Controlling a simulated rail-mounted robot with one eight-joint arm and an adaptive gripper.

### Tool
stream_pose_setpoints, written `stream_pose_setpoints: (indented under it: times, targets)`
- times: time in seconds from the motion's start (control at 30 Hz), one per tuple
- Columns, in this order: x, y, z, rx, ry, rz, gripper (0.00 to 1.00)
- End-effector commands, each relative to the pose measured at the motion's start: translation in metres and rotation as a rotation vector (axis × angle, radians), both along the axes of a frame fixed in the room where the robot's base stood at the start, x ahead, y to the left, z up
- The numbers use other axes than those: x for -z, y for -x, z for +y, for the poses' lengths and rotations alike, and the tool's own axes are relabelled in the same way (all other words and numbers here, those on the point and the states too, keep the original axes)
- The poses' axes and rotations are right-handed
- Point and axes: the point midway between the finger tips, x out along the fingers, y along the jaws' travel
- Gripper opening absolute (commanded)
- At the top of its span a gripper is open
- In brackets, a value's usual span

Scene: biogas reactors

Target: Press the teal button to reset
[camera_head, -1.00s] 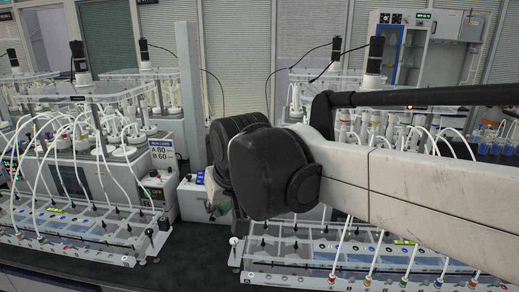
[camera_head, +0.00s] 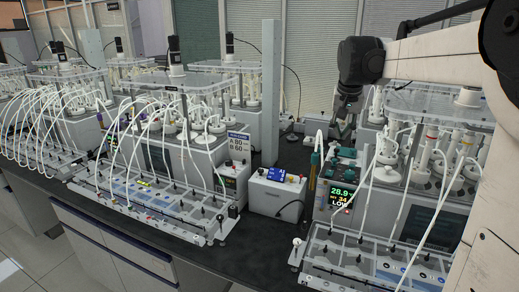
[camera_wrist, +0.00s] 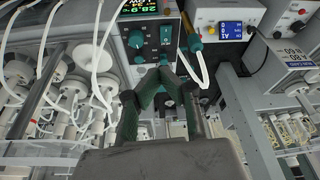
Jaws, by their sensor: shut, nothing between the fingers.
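A reactor control unit (camera_head: 337,190) with a lit display (camera_head: 341,198) reading 28.9, 34 and LOW stands right of centre in the head view. Several teal controls (camera_head: 344,153) sit on its top. In the wrist view the unit appears upside down, with teal knobs (camera_wrist: 137,40) and (camera_wrist: 165,35) on its panel. My gripper (camera_wrist: 162,72) points at the panel, fingers together and empty. Its tips overlap a small teal part below the middle knob; I cannot tell if they touch it. In the head view my gripper (camera_head: 341,126) hangs just above the teal controls.
A white box with a blue display (camera_head: 277,190) stands left of the unit. Reactors (camera_head: 175,100) with many white tubes fill the left. A tube rack (camera_head: 375,262) is in front. A grey post (camera_head: 270,90) rises behind. Dark bench surface (camera_head: 240,240) is clear between racks.

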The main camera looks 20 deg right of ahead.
Motion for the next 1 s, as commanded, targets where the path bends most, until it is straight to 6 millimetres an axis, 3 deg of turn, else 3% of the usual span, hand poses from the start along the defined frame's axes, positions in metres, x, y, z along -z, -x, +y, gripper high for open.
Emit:
stream_pose_setpoints:
  times: [0.03, 0.2, 0.4, 0.83, 1.0]
  targets:
    - [-0.003, -0.006, -0.016, 0.023, -0.004, 0.007, 0.0]
    - [-0.003, -0.017, -0.057, 0.085, -0.017, 0.031, 0.0]
    - [-0.001, -0.023, -0.083, 0.124, -0.025, 0.044, 0.0]
    - [0.0, -0.024, -0.087, 0.13, -0.027, 0.047, 0.0]
    - [0.009, -0.026, -0.089, 0.13, -0.027, 0.047, 0.0]
